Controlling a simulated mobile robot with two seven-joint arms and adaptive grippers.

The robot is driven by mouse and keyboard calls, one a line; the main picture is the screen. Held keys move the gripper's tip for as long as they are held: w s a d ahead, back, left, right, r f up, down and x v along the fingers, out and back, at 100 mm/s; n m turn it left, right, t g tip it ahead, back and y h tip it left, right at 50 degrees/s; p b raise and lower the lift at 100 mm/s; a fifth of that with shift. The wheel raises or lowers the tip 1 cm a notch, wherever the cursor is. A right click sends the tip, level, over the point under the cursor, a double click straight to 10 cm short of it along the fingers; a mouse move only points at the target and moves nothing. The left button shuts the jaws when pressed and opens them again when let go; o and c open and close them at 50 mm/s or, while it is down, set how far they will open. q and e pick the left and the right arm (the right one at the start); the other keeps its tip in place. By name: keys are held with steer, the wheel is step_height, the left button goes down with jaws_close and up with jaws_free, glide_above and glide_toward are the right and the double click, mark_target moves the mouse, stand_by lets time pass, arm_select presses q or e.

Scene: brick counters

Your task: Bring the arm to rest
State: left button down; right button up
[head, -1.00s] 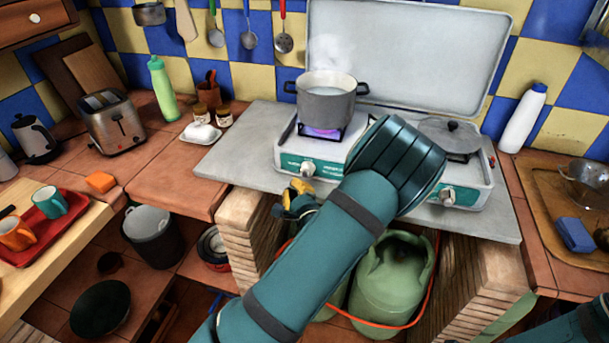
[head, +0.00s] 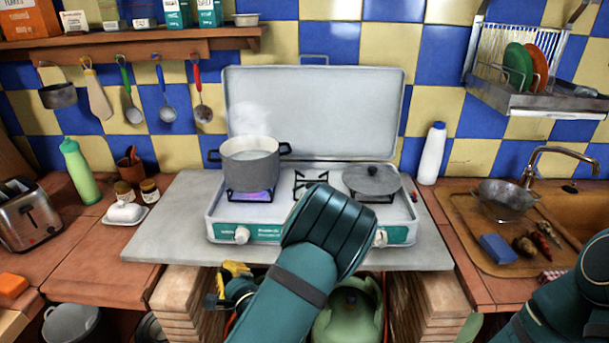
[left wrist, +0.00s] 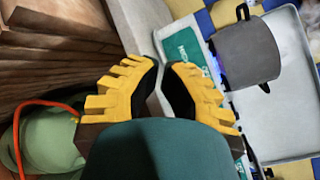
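My left arm (head: 290,285) reaches up from the bottom of the head view, its teal elbow in front of the camp stove. My left gripper (head: 228,285), with yellow fingers, hangs below the counter's front edge, left of the forearm. In the left wrist view its fingers (left wrist: 162,75) lean together with only a narrow gap at the tips and nothing between them. Part of my right arm (head: 570,300) shows at the lower right; its gripper is out of view.
A steaming pot (head: 250,165) stands on the stove's lit left burner. A lid (head: 371,180) lies over the right burner. A green gas cylinder (head: 348,318) stands below, between brick supports (head: 420,305). The grey slab (head: 165,230) is bare at left.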

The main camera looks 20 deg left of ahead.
arm_select(q)
steer(key=s+d+f+n+g+h, duration=0.2)
steer(key=s+d+f+n+h, duration=0.15)
steer(key=f, duration=0.45)
steer(key=s+d+f+n+g+h, duration=0.2)
steer(key=d+f+n+h, duration=0.15)
steer(key=f, duration=0.35)
steer(key=s+d+n+g+h, duration=0.2)
steer(key=s+d+n+h, duration=0.3)
steer(key=d, duration=0.3)
steer(key=s+d+f+n+g+h, duration=0.1)
steer(key=s+d+n+g+h, duration=0.2)
steer(key=s+d+n+h, duration=0.2)
steer(key=d, duration=0.3)
